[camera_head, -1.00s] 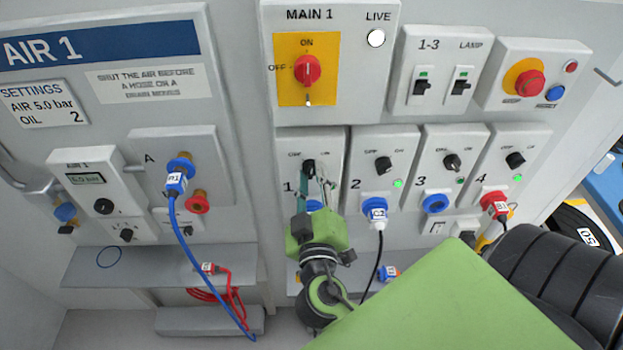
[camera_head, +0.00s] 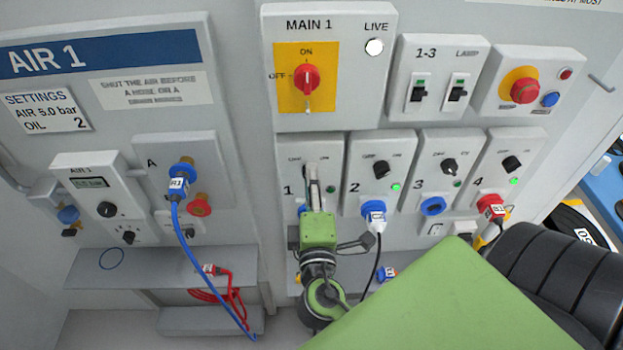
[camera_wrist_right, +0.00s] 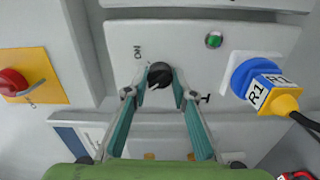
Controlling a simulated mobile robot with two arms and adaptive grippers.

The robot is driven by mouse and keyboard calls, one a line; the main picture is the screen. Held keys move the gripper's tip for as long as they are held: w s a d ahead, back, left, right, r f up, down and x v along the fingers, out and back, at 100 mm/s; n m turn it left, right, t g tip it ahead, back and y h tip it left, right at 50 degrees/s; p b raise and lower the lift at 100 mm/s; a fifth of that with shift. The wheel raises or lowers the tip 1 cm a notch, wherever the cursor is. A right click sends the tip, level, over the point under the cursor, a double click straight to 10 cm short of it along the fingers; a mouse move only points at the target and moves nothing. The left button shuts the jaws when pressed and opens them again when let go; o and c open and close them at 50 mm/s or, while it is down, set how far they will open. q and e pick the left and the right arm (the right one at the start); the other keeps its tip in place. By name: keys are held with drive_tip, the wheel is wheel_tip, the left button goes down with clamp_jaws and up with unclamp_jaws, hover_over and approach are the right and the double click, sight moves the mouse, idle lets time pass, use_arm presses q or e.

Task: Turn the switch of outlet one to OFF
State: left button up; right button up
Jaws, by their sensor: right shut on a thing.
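The outlet one panel (camera_head: 332,150), marked 1, is at the left of the outlet row in the head view. Its black switch knob (camera_wrist_right: 160,73) shows in the wrist view, between the fingertips. My right gripper (camera_head: 313,172) is shut on this knob; in the wrist view the gripper (camera_wrist_right: 160,84) has one finger on each side of it. The ON label (camera_wrist_right: 138,52) is above and left of the knob there. A green lamp (camera_wrist_right: 214,40) and a blue plug labelled R1 (camera_wrist_right: 262,88) sit to the right. In the head view the fingers largely hide the knob. My left gripper is not in view.
Outlet two's knob (camera_head: 381,169) and white-labelled plug (camera_head: 375,216) are close on the right of the gripper. The MAIN 1 red switch (camera_head: 306,78) is above. The AIR 1 panel (camera_head: 106,110) and a blue hose (camera_head: 202,270) are to the left.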

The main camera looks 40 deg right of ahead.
drive_tip(key=shift+d+r+n, duration=0.1)
drive_tip(key=shift+r+n, duration=0.1)
drive_tip(key=shift+n, duration=0.2)
drive_tip(key=o, duration=1.1)
drive_tip(key=shift+w+f, duration=0.15)
drive_tip(key=v, duration=1.2)
drive_tip(key=shift+f, duration=0.1)
